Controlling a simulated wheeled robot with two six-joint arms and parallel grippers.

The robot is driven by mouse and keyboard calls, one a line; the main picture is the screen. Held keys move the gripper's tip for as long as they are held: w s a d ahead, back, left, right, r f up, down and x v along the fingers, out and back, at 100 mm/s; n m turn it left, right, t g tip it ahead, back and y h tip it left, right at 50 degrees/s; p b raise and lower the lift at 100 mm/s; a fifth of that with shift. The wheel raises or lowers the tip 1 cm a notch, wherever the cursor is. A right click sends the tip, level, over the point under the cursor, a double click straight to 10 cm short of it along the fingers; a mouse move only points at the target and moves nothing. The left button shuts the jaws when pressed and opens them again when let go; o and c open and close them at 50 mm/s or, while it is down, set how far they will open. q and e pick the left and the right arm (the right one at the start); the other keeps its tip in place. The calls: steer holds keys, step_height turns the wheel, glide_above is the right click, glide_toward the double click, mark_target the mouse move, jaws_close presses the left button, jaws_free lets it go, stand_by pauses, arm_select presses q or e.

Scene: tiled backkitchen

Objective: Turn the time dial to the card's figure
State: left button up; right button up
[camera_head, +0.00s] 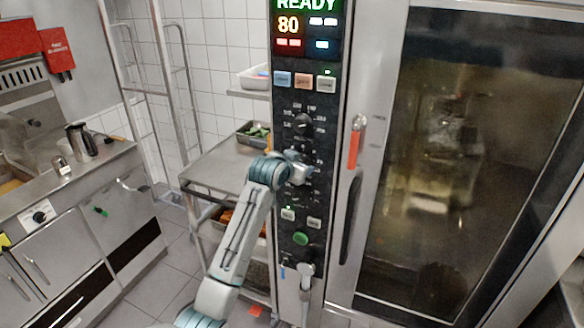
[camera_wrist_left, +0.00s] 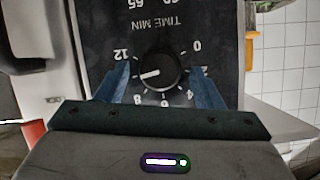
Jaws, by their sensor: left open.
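The time dial (camera_wrist_left: 160,72) is a round black knob on the oven's black panel. It shows upside down in the left wrist view, under the lettering TIME MIN. Its white pointer line aims left in that view, between the 8 and the 12, where my finger covers the scale. My left gripper (camera_wrist_left: 161,88) is open, with one blue finger on each side of the dial; I cannot tell whether they touch it. In the head view my left gripper (camera_head: 298,168) is at the panel and hides the time dial. I cannot make out the card. My right gripper is not in view.
Another black dial (camera_head: 303,122) sits above, under coloured buttons and a display (camera_head: 303,28) reading READY and 80. A green button (camera_head: 300,239) is below. A steel trolley (camera_head: 222,165) stands left.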

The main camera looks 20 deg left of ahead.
arm_select(q)
steer(key=b+v, duration=0.3)
steer(key=v, duration=0.7)
steer(key=shift+d+f, duration=0.1)
